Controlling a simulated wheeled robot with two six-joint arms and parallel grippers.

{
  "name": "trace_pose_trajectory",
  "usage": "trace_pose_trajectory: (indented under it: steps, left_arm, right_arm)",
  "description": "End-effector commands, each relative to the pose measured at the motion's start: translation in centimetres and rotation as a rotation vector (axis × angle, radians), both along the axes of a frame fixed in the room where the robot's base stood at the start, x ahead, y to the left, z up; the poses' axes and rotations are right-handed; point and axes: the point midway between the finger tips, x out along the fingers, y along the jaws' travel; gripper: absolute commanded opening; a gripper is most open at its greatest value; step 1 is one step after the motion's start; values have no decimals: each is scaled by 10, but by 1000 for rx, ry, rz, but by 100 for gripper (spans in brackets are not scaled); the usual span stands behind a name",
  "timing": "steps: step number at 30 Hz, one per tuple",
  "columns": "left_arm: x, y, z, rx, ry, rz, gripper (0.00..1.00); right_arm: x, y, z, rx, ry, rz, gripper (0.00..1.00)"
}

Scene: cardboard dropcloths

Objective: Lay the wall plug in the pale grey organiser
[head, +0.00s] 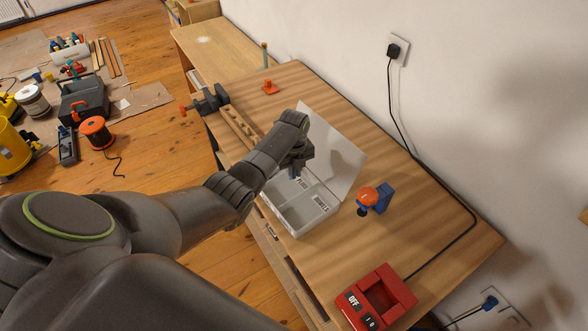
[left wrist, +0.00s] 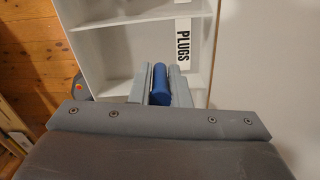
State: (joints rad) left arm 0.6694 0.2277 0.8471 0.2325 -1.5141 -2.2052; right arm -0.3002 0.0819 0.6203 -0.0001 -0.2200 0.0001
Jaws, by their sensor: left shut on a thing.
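The pale grey organiser (head: 291,231) stands on the wooden bench with its lid (head: 337,150) open. It has divided compartments with labels; one reads PLUGS in the left wrist view (left wrist: 184,45). My left gripper (head: 296,172) is over the organiser's far part, and in the left wrist view (left wrist: 158,80) its fingers are shut on the blue wall plug (left wrist: 160,86). The plug is held lengthwise between the fingers, with white organiser floor and a divider behind it. Whether it touches the floor I cannot tell. In the head view the plug is hidden by the gripper. My right gripper is not in view.
An orange-and-blue tool (head: 369,197) stands right of the organiser. A red switch box (head: 385,297) with a black cable sits at the near end. A vice (head: 208,103) and an orange item (head: 270,87) are farther back. The wall borders the bench on the right.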

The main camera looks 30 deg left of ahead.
Motion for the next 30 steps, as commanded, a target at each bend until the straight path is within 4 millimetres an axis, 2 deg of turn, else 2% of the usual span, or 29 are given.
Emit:
trace_pose_trajectory:
  steps: [3, 18, 30]
  left_arm:
    - [0, 0, -13, 0, 0, 0, 0]
    - [0, 0, -50, 0, 0, 0, 0]
    - [0, 0, -57, -1, -1, 0, 0]
  right_arm:
    - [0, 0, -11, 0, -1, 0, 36]
    - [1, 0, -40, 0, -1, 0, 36]
    - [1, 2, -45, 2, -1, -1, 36]
